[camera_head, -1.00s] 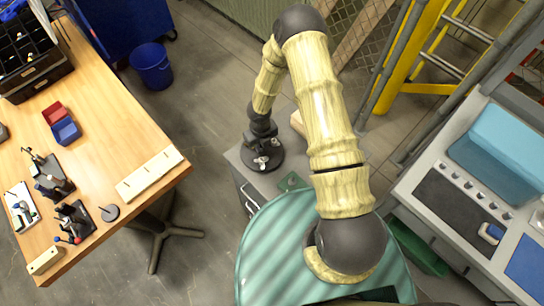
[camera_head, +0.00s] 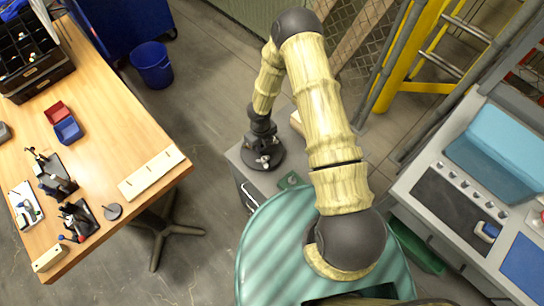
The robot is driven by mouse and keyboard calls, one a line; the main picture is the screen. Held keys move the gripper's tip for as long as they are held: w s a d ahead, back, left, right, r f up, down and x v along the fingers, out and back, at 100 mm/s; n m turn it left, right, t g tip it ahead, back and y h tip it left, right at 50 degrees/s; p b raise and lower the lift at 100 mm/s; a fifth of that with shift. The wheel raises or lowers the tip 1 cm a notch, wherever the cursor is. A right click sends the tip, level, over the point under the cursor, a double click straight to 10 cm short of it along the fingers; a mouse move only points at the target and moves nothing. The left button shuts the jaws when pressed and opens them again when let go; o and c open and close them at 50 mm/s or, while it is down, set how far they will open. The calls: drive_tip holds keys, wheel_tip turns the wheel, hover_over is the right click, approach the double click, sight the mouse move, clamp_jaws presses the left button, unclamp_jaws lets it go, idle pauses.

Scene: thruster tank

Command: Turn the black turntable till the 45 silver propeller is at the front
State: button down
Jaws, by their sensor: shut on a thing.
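I cannot make out the black turntable or the 45 silver propeller in this view. My arm reaches over a round teal striped surface (camera_head: 268,250) at the bottom centre. The arm's dark lower joint hides part of that surface. A dark opening or panel (camera_head: 350,301) shows at the bottom edge, cut off by the frame. My gripper is out of view, so what it holds is not visible.
A wooden table (camera_head: 120,125) at left holds a black crate (camera_head: 35,72), red and blue bins (camera_head: 68,130), black fixtures and a pale strip (camera_head: 151,172). A blue bucket (camera_head: 152,66) stands behind. A grey console (camera_head: 432,185) stands right, near a yellow ladder (camera_head: 408,60).

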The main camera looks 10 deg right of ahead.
drive_tip(key=shift+w+r+n+p, duration=0.1)
drive_tip(key=shift+n+p, duration=1.9)
drive_tip(key=shift+n+p, duration=1.25)
drive_tip(key=shift+n, duration=0.15)
drive_tip(key=c, duration=1.4)
unclamp_jaws()
drive_tip(key=shift+o, duration=0.2)
